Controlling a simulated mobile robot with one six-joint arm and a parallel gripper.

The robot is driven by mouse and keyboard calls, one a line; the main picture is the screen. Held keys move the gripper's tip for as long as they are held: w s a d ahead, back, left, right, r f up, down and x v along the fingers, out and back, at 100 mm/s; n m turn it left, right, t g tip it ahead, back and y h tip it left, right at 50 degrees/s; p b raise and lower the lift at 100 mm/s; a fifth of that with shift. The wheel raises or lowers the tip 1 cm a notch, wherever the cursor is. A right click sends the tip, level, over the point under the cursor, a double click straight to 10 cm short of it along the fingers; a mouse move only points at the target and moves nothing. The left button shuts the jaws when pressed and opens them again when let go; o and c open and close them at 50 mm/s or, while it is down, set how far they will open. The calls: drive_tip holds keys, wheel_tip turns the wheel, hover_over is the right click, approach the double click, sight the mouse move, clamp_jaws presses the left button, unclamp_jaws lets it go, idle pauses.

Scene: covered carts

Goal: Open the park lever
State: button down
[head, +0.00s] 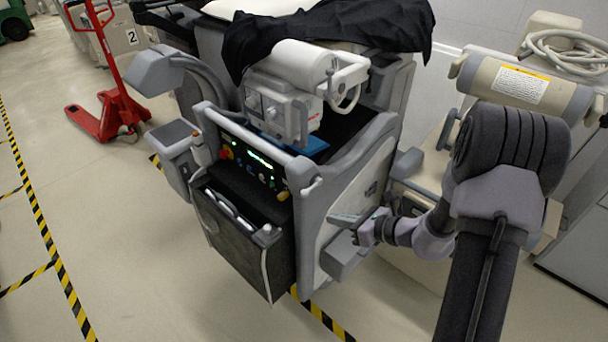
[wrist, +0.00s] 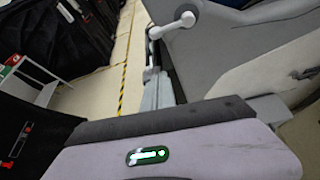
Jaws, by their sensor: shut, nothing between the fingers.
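A small pale lever with a rounded knob (head: 312,187) sits at the front right corner of the grey cart (head: 352,190); I take it for the park lever, though no label is readable. In the wrist view a pale lever with a round end (wrist: 172,25) shows beyond my fingers, probably the same one. My gripper (head: 337,219) is beside the cart's right side panel, below and right of the lever. Its fingers (wrist: 158,90) are shut and hold nothing. They look apart from the lever; contact with the panel cannot be told.
A black front bin (head: 245,235) hangs below the control panel (head: 255,163). A beige machine with a cylinder (head: 520,85) stands close on the right. A red pallet jack (head: 105,110) is at the back left. Floor at the left, with striped tape (head: 45,235), is clear.

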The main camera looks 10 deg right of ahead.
sight(312, 187)
drive_tip(key=f+b+x, duration=0.1)
drive_tip(key=b+x, duration=0.3)
drive_tip(key=x, duration=0.6)
drive_tip(key=r, duration=0.4)
drive_tip(key=shift+w+d+r, duration=0.25)
drive_tip(key=shift+w+d, duration=0.15)
drive_tip(key=shift+p, duration=0.4)
